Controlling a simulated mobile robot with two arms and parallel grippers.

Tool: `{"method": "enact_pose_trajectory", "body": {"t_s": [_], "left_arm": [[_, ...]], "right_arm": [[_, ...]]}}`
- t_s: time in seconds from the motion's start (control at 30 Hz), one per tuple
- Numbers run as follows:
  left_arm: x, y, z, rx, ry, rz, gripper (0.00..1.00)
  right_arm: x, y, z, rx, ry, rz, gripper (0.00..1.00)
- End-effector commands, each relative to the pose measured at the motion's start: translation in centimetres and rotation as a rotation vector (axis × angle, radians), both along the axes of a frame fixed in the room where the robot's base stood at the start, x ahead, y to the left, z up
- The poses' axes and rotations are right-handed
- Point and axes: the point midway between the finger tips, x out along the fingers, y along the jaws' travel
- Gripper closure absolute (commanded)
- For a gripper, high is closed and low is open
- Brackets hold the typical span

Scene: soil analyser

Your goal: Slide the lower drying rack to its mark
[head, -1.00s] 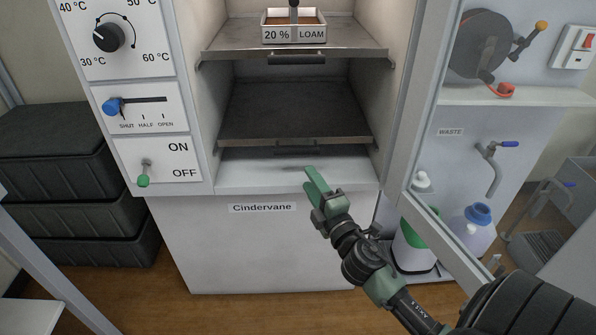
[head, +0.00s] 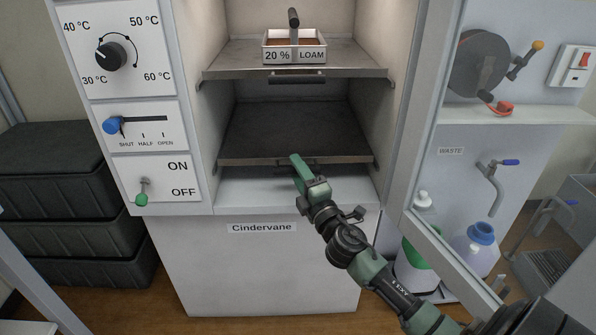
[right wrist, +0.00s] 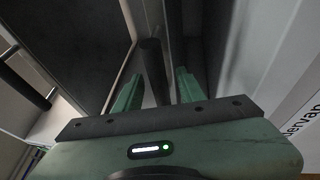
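The lower drying rack (head: 295,130) is a dark, empty shelf in the open oven chamber, with a grey front edge. Its dark handle (right wrist: 155,72) hangs below that edge and is mostly hidden behind my right gripper in the head view. My right gripper (head: 297,166) is at the front of this rack. In the right wrist view its two green fingers (right wrist: 156,88) are spread, with the handle between them and gaps visible beside it. I cannot make out a mark for the rack. My left gripper is not in view.
The upper rack (head: 235,62) holds a tray labelled 20 % LOAM (head: 294,50). The oven's open door (head: 425,160) stands close to the right of my arm. A control panel (head: 130,120) is on the left. The chamber floor (head: 240,190) is clear.

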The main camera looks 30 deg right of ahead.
Motion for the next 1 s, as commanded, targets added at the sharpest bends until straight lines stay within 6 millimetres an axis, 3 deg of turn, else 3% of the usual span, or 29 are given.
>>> {"method": "enact_pose_trajectory", "body": {"t_s": [0.07, 0.2, 1.0], "left_arm": [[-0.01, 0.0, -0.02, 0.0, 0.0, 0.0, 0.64], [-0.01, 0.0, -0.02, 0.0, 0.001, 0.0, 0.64], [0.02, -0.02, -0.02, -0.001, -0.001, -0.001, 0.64]], "right_arm": [[-0.02, 0.01, -0.01, 0.0, 0.0, 0.0, 0.66], [-0.02, 0.01, -0.03, 0.0, 0.0, 0.0, 1.0], [-0.04, 0.05, -0.14, 0.001, 0.002, 0.001, 1.0]]}}
